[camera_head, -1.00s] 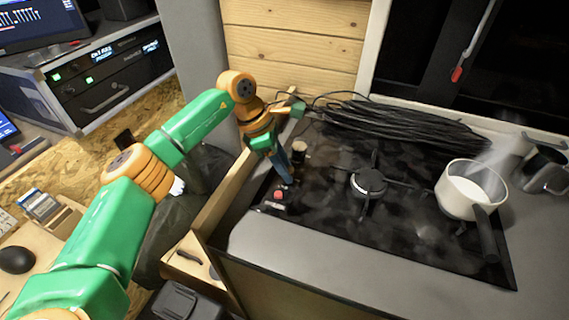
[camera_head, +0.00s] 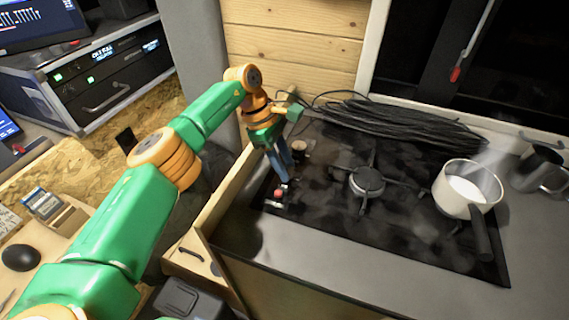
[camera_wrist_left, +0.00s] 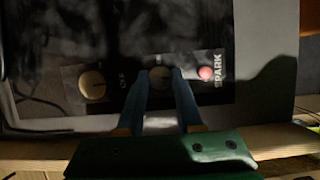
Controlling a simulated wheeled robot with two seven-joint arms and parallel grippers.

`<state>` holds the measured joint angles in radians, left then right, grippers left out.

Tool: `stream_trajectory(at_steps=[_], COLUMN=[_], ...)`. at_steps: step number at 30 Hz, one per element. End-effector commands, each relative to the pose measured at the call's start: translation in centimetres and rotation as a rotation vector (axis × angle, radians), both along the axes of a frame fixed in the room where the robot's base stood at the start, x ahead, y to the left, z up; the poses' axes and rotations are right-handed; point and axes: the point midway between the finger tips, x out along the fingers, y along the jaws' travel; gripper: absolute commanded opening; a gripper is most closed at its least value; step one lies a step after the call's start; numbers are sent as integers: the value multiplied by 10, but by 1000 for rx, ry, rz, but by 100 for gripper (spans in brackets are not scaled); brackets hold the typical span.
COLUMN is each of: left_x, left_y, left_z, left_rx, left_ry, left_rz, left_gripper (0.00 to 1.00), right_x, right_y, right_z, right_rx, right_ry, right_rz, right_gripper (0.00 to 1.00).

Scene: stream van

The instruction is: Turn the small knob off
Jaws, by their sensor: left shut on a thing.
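The small knob (camera_wrist_left: 158,77) sits on the stove's control strip, between the large pale knob and the red spark button. In the left wrist view my left gripper (camera_wrist_left: 160,84) points down at it, with one blue finger on each side. The gripper is shut on the small knob. In the head view my left gripper (camera_head: 284,178) reaches down to the stove's left edge, and its fingers hide the small knob. The large knob (camera_wrist_left: 92,85) stands apart from the fingers; it also shows in the head view (camera_head: 300,148). My right gripper is not in view.
The red spark button (camera_head: 278,193) is close to the fingertips. A burner (camera_head: 367,181) is right of the gripper, and a white pot (camera_head: 455,198) steams farther right. Black cables (camera_head: 400,122) lie behind. A wooden edge (camera_head: 222,190) borders the stove's left side.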

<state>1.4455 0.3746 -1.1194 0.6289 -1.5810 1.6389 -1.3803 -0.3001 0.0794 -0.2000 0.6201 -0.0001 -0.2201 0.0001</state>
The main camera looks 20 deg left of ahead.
Motion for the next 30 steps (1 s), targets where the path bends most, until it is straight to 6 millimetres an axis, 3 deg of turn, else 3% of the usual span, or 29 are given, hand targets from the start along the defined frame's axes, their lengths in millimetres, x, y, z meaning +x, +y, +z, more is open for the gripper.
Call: stream_trajectory(at_steps=[6, 7, 9, 10, 20, 23, 26, 27, 30], left_x=[0, 0, 0, 0, 1, 1, 1, 1, 1], left_y=[0, 0, 0, 0, 3, 10, 18, 21, 25], left_z=[-1, -1, -1, -1, 5, 25, 48, 58, 66], left_rx=[1, 1, 1, 1, 1, 1, 0, 1, 1], left_ry=[1, 1, 1, 1, -1, -3, -2, 0, 3], left_rz=[-2, -2, -2, -2, 0, 3, 3, 2, 1], left_gripper=[0, 43, 62, 65, 65, 65, 65, 65, 65], right_x=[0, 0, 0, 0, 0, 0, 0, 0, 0], right_y=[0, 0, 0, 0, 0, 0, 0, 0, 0], right_z=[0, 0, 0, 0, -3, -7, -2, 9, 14], right_rx=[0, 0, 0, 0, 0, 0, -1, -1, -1], right_ry=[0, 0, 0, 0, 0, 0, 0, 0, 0], right_rz=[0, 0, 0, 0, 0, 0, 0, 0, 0], right_gripper=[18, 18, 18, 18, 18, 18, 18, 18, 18])
